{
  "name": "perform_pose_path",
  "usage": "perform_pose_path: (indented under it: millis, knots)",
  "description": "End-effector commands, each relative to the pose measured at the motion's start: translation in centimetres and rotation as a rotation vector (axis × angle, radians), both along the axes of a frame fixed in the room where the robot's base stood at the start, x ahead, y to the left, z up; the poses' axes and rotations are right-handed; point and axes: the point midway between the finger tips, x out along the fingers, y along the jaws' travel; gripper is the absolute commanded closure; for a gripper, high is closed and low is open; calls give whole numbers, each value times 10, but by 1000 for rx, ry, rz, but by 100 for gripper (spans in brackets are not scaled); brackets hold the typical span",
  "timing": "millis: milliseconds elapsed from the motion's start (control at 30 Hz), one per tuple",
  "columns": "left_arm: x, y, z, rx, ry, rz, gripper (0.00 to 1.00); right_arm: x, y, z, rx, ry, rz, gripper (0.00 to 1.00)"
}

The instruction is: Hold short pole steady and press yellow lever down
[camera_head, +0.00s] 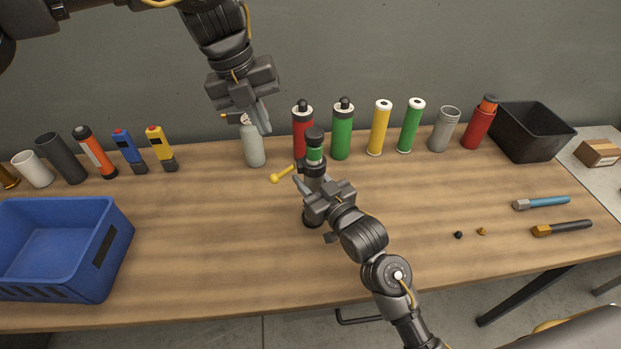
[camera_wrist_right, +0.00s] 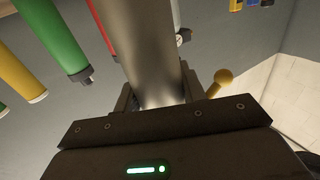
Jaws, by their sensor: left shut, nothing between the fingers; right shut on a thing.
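The short pole (camera_head: 314,172) stands upright on the table, dark with a green band (camera_head: 315,153) near its top. The yellow lever (camera_head: 282,174) sticks out from its left side, its round knob outward and slightly lower. My right gripper (camera_head: 312,190) is shut around the pole below the lever. In the right wrist view the pole (camera_wrist_right: 148,50) runs up as a grey cylinder from between the fingers, with the yellow knob (camera_wrist_right: 223,77) beside it. My left gripper (camera_head: 264,126) is shut and empty, pointing down above and left of the knob, apart from it.
A grey bottle (camera_head: 253,150) stands behind my left gripper. Red, green and yellow cylinders line the table's back, with a black bin (camera_head: 534,132) at right. A blue crate (camera_head: 65,245) sits at left. Two tools (camera_head: 545,203) lie at right. The table's front middle is clear.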

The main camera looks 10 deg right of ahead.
Motion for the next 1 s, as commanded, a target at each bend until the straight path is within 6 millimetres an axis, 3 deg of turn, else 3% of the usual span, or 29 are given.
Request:
perform_pose_path:
  millis: [600, 933, 967, 1000]
  knots:
    - [5, 50, 0, -1, 1, 2, 100, 0, 0, -1, 0, 1, 0, 94]
    - [5, 54, 0, 0, 0, 0, 100, 0, 0, 0, 0, 1, 0, 94]
    - [5, 54, 0, 0, 0, 0, 100, 0, 0, 0, 0, 1, 0, 57]
    - [5, 53, 0, 0, 0, 0, 100, 0, 0, 0, 0, 1, 0, 52]
